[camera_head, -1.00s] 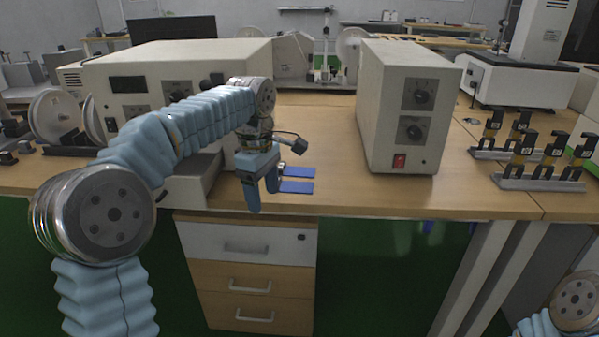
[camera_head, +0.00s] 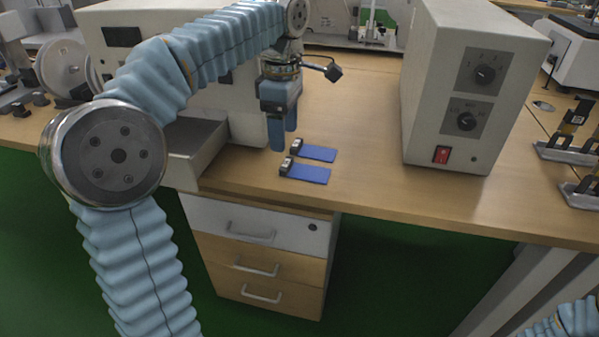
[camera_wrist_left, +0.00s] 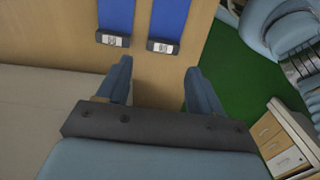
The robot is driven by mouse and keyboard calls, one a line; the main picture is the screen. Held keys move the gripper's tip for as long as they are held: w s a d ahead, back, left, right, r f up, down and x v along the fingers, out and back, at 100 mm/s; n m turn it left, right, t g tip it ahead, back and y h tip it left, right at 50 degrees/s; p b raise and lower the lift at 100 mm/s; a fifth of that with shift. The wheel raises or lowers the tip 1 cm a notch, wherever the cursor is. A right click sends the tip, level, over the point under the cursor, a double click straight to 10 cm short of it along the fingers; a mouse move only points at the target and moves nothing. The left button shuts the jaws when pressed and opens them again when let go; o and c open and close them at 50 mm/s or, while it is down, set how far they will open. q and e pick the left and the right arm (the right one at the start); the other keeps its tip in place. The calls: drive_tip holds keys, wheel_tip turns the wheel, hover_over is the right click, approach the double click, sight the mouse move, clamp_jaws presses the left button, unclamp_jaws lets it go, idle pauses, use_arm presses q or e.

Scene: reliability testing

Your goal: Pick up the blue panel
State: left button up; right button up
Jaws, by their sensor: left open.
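Two blue panels lie flat side by side on the wooden table, a far one (camera_head: 318,153) and a near one (camera_head: 310,173). Each has a dark clip block with a white label at its left end. My left gripper (camera_head: 283,140) points down, open and empty, just left of and behind the panels. In the left wrist view its two fingers (camera_wrist_left: 158,68) are spread apart. There the far panel (camera_wrist_left: 117,15) and the near panel (camera_wrist_left: 168,18) lie beyond the fingertips, clip ends toward them. My right gripper is out of view.
A beige instrument box (camera_head: 468,95) with dials and a red switch stands right of the panels. Another beige instrument (camera_head: 217,130) stands behind my left arm. Black-and-yellow parts on grey holders (camera_head: 568,150) are at far right. Drawers (camera_head: 255,255) sit below the table edge.

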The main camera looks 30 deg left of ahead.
sight(290, 163)
use_arm(q)
drive_tip(key=f, duration=0.4)
drive_tip(key=d+f+b, duration=0.1)
drive_tip(key=f, duration=0.1)
drive_tip(key=shift+s+d+f, duration=0.1)
drive_tip(key=shift+f, duration=0.2)
drive_tip(key=c, duration=0.8)
drive_tip(key=shift+r, duration=0.1)
wheel_tip(290, 163, up, 3)
drive_tip(key=shift+p, duration=0.35)
drive_tip(key=s+d+r, duration=0.2)
drive_tip(key=s+r, duration=0.8)
drive_tip(key=s, duration=0.3)
drive_tip(key=shift+s+d, duration=0.15)
drive_tip(key=shift+s, duration=0.25)
